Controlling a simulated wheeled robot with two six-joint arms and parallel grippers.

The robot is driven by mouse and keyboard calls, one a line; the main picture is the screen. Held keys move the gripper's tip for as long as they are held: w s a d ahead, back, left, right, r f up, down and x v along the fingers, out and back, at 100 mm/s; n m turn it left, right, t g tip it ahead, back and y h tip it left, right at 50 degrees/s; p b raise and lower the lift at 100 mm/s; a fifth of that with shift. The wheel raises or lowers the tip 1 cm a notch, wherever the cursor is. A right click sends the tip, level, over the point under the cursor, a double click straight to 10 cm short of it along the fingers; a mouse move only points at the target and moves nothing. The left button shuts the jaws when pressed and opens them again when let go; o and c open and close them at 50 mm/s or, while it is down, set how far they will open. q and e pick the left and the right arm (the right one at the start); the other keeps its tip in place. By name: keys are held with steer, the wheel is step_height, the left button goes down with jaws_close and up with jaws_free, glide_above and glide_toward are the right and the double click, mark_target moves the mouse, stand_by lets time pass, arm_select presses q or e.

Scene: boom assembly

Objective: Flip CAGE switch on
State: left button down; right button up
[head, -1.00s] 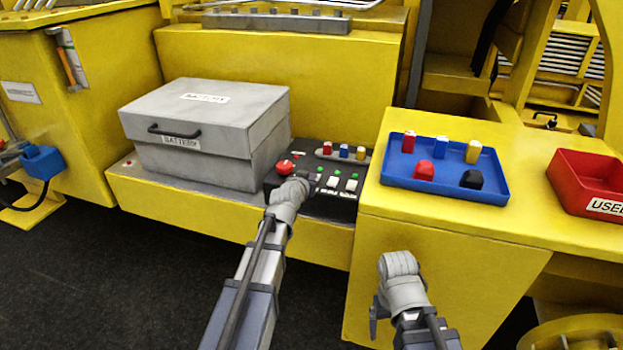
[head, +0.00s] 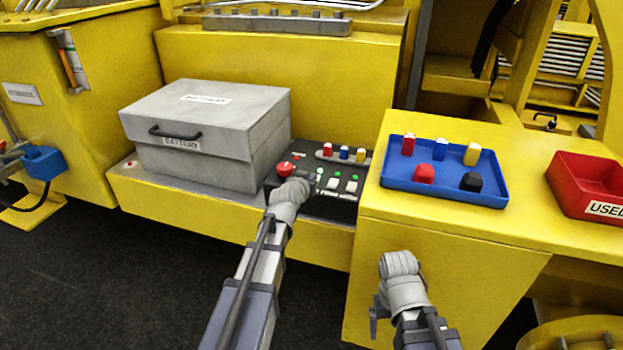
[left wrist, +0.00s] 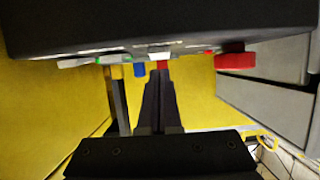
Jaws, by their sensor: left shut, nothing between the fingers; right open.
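The black control panel (head: 325,208) sits low between the grey battery box and the yellow block. It carries a red knob (head: 285,169), green lamps and white switches, two of them plain to see: a middle one (head: 333,184) and a right one (head: 351,187). Their labels are too small to read, so I cannot tell which is CAGE. My left gripper (head: 311,179) is shut and empty, its tip at the left part of the switch row and covering it. In the left wrist view the shut fingers (left wrist: 158,95) point at the panel's edge; contact is unclear. My right gripper (head: 398,265) is open, before the yellow block.
The grey battery box (head: 205,125) stands left of the panel. Red, blue and yellow fuses (head: 344,153) stand at the panel's back. On the right are a blue tray (head: 445,190) with several coloured parts and a red bin (head: 588,178) marked USED.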

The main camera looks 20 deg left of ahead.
arm_select(q)
steer(key=shift+r, duration=0.1)
steer(key=shift+r+p, duration=0.55)
steer(key=shift+p, duration=0.1)
steer(key=r+p, duration=0.3)
steer(key=shift+s, duration=0.25)
steer(key=s, duration=1)
steer(key=shift+a+r+p, duration=0.15)
steer(key=shift+r+p, duration=0.25)
